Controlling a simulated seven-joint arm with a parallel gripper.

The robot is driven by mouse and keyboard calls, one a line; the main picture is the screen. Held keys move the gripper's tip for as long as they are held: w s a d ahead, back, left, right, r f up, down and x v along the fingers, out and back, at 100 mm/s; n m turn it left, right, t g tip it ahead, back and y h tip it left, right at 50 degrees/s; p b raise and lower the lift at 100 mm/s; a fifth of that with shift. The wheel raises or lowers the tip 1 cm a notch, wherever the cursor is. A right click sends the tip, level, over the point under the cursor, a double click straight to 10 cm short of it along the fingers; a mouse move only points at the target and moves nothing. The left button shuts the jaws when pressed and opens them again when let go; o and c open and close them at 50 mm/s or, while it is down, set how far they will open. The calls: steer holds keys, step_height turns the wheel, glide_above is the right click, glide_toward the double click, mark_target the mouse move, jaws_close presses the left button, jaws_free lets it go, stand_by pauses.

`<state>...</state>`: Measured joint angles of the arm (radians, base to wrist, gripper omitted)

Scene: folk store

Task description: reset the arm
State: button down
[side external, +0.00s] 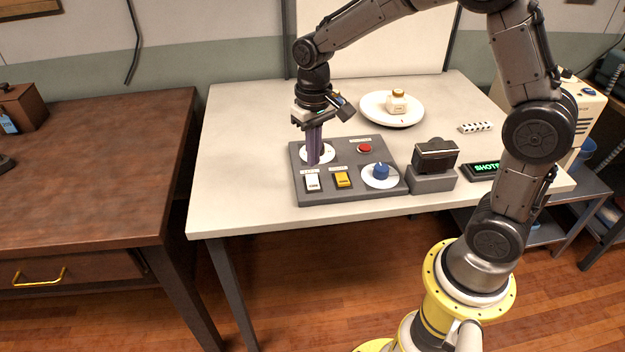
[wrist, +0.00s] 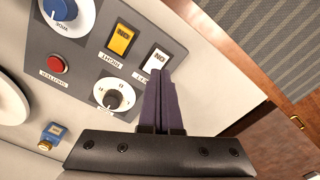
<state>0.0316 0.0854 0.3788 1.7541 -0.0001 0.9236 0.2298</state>
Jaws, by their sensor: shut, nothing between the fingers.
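My gripper (side external: 314,161) points down over the left side of the grey control panel (side external: 342,157). Its purple fingers are shut together with nothing between them. In the side view they cover part of the white dial (side external: 328,154) at the panel's back left. In the wrist view the fingertips (wrist: 162,76) appear beside the white rocker switch (wrist: 153,62), with the black-and-white knob (wrist: 115,95) to their left. I cannot tell whether they touch the panel. My arm arches from the yellow base at right over the table.
The panel also bears a yellow switch (side external: 342,180), red button (side external: 364,148) and blue knob (side external: 381,171). A camera (side external: 436,155) on a grey block and a SHOTS display (side external: 485,168) stand right. A round plate (side external: 372,112) with a bottle (side external: 397,101) is behind. The table's left side is clear.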

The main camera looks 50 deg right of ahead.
steer(key=shift+r, duration=0.4)
steer(key=s+r+t, duration=0.4)
steer(key=s+r, duration=0.4)
steer(key=r, duration=0.4)
steer(key=s+a+f+n+t, duration=0.1)
steer(key=s+f+n, duration=0.1)
steer(key=s, duration=1.1)
steer(key=shift+n+t, duration=0.3)
steer(key=shift+n, duration=0.2)
steer(key=shift+a, duration=0.1)
